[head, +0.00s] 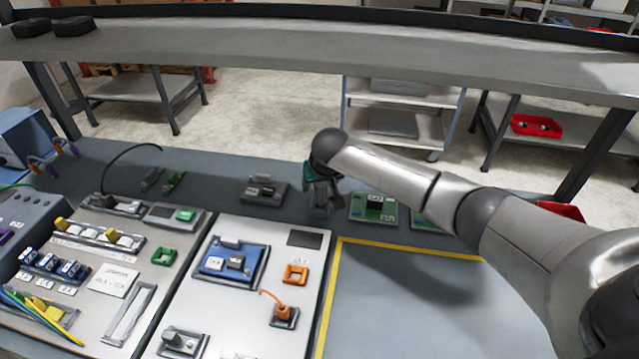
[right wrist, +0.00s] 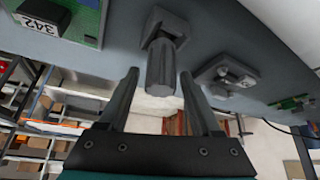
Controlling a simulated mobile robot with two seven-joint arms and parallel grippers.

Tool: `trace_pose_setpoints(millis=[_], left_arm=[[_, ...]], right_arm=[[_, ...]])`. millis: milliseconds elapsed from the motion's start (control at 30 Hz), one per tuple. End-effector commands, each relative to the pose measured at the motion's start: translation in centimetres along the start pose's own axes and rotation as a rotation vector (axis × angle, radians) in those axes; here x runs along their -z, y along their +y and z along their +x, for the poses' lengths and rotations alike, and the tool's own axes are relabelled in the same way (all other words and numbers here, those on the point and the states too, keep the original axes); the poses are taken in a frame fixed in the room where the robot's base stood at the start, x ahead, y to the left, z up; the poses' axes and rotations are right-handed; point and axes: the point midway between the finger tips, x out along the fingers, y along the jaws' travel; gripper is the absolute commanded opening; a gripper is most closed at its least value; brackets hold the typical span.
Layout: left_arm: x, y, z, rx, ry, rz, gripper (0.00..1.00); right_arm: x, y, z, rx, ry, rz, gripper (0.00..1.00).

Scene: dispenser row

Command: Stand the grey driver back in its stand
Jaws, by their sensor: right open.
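The grey driver (right wrist: 162,68) shows as a short, thick grey handle in the right wrist view, where the scene appears upside down. It is upright, with its lower end at a small grey block-like stand (right wrist: 168,24) on the bench. How deep it sits in the stand is hard to tell. My right gripper (right wrist: 160,80) is open, with one finger on each side of the handle and a visible gap on both sides. In the head view my right gripper (head: 322,188) points down over the stand (head: 320,211) and hides most of the driver. My left gripper is out of view.
A grey fixture (head: 263,191) stands left of the stand. A green circuit board (head: 373,207) lies close on the right. A white panel with a blue module (head: 231,262) and orange parts is nearer. The yellow-edged mat area (head: 400,300) is clear. A shelf (head: 330,55) crosses above the bench.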

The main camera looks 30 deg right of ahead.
Motion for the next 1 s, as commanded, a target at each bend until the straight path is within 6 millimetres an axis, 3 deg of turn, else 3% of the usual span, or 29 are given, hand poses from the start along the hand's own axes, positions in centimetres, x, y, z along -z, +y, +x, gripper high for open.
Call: trace_pose_setpoints(millis=[267, 800, 1000], left_arm=[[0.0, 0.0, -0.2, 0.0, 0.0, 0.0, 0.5], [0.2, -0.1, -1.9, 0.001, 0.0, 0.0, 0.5], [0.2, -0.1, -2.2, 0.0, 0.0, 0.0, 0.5]], right_arm=[[0.7, 0.0, -1.5, 0.0, 0.002, -0.001, 0.66], [0.7, 0.0, -10.0, 0.001, 0.001, -0.001, 0.66], [0.7, 0.0, -12.3, 0.001, 0.001, 0.0, 0.66]])
